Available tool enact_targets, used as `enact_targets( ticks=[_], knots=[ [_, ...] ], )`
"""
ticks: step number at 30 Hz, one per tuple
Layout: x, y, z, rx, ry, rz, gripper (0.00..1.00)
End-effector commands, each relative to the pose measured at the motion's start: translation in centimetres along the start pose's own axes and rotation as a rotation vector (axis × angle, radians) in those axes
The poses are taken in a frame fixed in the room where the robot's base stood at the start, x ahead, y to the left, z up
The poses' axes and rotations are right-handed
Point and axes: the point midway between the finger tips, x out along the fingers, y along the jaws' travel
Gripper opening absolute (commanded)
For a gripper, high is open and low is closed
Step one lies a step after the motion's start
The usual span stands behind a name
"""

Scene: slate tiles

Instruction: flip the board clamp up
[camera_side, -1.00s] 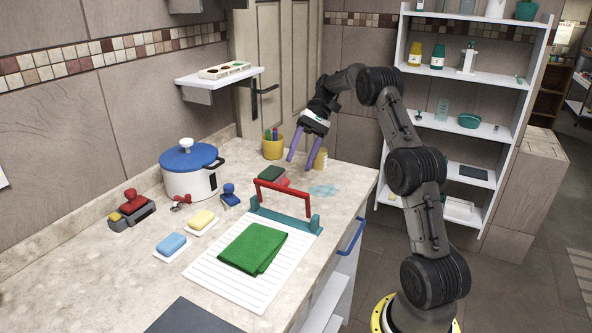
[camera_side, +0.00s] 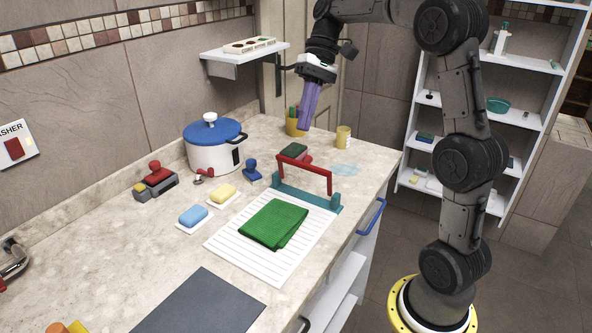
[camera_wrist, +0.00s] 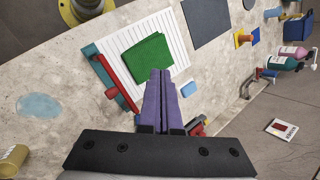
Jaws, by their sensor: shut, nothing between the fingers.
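The board clamp has a teal base (camera_side: 318,201) across the far end of a white ribbed board (camera_side: 222,243) and a red bar (camera_side: 305,169) on two arms. In the side view the bar stands up above the base. In the wrist view the red bar (camera_wrist: 116,82) shows between the teal base (camera_wrist: 91,52) and the board (camera_wrist: 170,36). A folded green cloth (camera_side: 273,224) lies on the board. My gripper (camera_side: 304,128), with purple fingers, is shut and empty above and beyond the clamp, apart from it. The wrist view shows its fingers (camera_wrist: 160,72) together.
A blue stamp (camera_side: 252,172), a pot (camera_side: 212,154), a pencil cup (camera_side: 295,128) and a yellow jar (camera_side: 343,137) stand around. Soaps (camera_side: 193,215) lie left of the board. Free counter lies at the front left.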

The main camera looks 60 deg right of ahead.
Motion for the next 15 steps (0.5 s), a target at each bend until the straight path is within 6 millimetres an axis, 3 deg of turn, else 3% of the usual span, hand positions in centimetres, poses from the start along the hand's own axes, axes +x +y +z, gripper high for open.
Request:
enact_targets(
  ticks=[1, 6, 12, 15],
  knots=[
    [0.3, -1.3, 2.1, -0.042, 0.028, 0.032, 0.00],
    [1.9, -3.1, 8.1, -0.161, 0.136, 0.132, 0.00],
    [4.5, -2.3, 13.8, -0.303, 0.280, 0.232, 0.00],
    [5.7, -1.3, 15.5, -0.359, 0.341, 0.266, 0.00]
  ],
)
